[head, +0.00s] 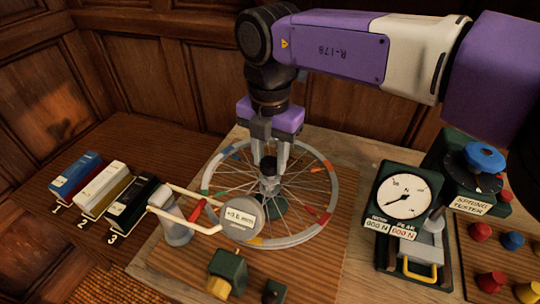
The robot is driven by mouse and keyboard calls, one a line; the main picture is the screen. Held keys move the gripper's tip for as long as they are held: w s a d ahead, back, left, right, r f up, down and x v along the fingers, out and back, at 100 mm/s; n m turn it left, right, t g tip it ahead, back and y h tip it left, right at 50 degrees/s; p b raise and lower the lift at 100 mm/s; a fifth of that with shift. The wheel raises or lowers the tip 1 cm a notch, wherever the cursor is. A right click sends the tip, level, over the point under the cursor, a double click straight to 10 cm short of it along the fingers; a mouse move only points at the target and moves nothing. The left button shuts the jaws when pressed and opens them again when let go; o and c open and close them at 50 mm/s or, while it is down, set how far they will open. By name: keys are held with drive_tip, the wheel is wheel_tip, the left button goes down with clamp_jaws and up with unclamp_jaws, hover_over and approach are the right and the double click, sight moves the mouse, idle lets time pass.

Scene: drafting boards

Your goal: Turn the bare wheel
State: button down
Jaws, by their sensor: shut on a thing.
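My gripper (269,178) comes straight down over the wheel's centre. Its fingers are shut on the dark hub (268,166), though the exact contact is hard to see. A round gauge (240,215) reading "+0.6 mm" sits over the wheel's front left rim on a cream frame. The gripper and arm hide part of the far rim and spokes.
Three numbered boxes, blue (75,175), white (103,188) and dark green (132,205), stand at left. A green block with a yellow knob (226,272) is in front. At right are a dial unit (402,198), a spring tester (470,172) with a blue knob, and several coloured pegs.

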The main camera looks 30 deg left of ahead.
drive_tip(key=shift+r+m, duration=0.1)
drive_tip(key=shift+m, duration=0.6)
drive_tip(key=c, duration=0.9)
unclamp_jaws()
wheel_tip(320, 180, up, 8)
drive_tip(key=shift+f+b, duration=0.1)
drive_tip(key=shift+b, duration=0.4)
